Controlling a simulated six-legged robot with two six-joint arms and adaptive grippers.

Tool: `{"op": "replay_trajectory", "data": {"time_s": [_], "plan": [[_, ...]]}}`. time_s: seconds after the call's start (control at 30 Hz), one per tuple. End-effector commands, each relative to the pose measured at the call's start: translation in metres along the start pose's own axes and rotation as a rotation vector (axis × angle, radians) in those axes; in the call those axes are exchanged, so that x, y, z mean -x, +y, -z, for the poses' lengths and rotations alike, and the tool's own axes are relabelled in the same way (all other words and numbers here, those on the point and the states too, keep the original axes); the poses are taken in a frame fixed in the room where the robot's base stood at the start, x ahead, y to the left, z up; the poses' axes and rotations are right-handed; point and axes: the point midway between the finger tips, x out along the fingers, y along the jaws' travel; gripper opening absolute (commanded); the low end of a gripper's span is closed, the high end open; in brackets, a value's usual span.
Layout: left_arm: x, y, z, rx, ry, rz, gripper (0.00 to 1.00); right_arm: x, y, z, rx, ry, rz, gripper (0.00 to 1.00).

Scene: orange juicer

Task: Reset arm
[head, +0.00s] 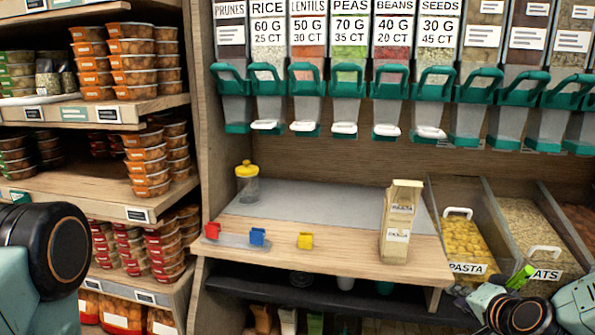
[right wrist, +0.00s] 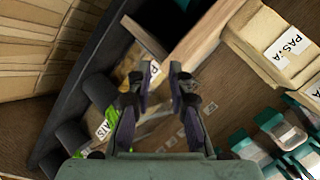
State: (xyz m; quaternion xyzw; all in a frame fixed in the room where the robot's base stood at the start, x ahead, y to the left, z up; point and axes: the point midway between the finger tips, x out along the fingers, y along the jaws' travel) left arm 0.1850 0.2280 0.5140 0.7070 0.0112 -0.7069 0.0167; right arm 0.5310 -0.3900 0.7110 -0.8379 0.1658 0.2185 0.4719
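My right arm (head: 520,308) is at the bottom right of the head view, in front of the pasta and oats bins. In the right wrist view my right gripper (right wrist: 160,78) has its two fingers apart, with nothing held between them. A small bright green thing (head: 520,277) shows beside my right arm; green (right wrist: 112,143) also shows near the left finger in the wrist view. My left arm (head: 55,245) shows only as a rounded dark joint at the lower left; its gripper is out of view.
Dispensers (head: 348,85) hang above. The pasta bin (head: 462,240) is at right; stacked tubs (head: 145,165) are left.

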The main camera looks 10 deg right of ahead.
Motion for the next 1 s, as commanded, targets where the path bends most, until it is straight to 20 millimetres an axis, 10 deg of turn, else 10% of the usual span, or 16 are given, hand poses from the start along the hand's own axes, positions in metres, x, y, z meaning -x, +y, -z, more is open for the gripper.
{"op": "replay_trajectory", "data": {"time_s": [0.27,0.5,0.7,1.0], "plan": [[0.022,0.000,0.000,0.000,0.000,0.000,0.27,0.056,0.054,-0.138,0.437,-0.350,-0.209,0.19],[0.040,0.000,0.000,0.000,0.000,0.000,0.27,0.142,0.124,-0.226,0.742,-0.668,-0.373,0.19],[0.053,0.000,0.000,0.000,0.000,0.000,0.27,0.209,0.167,-0.264,0.900,-0.870,-0.460,0.19],[0.058,0.000,0.000,0.000,0.000,0.000,0.27,0.234,0.187,-0.278,0.949,-0.952,-0.487,0.19]]}}
